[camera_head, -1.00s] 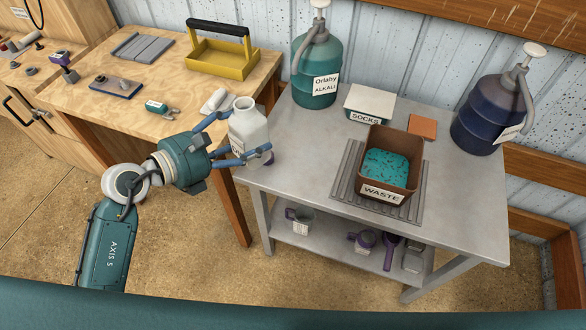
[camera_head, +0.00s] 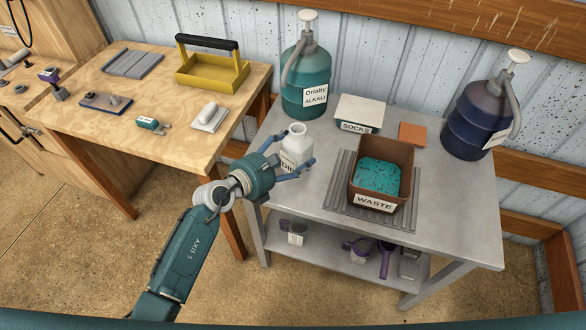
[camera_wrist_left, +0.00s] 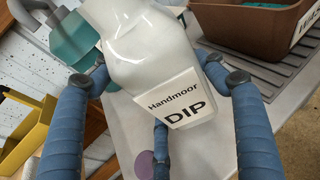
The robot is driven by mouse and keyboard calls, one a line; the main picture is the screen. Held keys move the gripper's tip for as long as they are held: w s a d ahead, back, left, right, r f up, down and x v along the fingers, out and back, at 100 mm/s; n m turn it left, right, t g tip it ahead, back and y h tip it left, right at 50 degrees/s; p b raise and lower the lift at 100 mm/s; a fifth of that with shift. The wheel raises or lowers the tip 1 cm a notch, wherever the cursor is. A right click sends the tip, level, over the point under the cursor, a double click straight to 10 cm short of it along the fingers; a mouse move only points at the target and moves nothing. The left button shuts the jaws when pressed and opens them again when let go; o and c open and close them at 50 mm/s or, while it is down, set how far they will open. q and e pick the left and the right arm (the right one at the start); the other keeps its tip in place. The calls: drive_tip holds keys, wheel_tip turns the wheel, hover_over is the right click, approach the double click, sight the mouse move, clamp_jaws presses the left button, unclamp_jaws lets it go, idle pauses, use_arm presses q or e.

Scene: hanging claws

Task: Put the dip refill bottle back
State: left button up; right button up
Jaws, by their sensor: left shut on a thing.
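The dip refill bottle (camera_head: 297,150) is white with an open neck and a label that reads "Handmoor DIP" in the left wrist view (camera_wrist_left: 150,60). My left gripper (camera_head: 295,168) is shut on it, with blue fingers around its sides, over the left part of the grey metal table (camera_head: 440,205). The bottle is close to upright in the head view. I cannot tell whether its base touches the table top. In the left wrist view a purple round thing (camera_wrist_left: 145,165) shows below the bottle. My right gripper is not in view.
A brown WASTE bin (camera_head: 372,203) stands on a ribbed mat right of the bottle. Behind are the teal ALKALI jug (camera_head: 305,75), SOCKS box (camera_head: 358,112) and orange pad (camera_head: 412,134). A dark blue jug (camera_head: 475,125) stands far right. A wooden bench (camera_head: 185,150) is left.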

sight(293, 160)
use_arm(q)
wheel_tip(293, 160, down, 3)
drive_tip(key=shift+f+b, duration=0.1)
drive_tip(key=shift+b, duration=0.25)
drive_tip(key=shift+f+b, duration=0.65)
drive_tip(key=shift+f, duration=1.05)
drive_tip(key=shift+f, duration=0.2)
drive_tip(key=o, duration=2)
drive_tip(key=shift+r, duration=0.1)
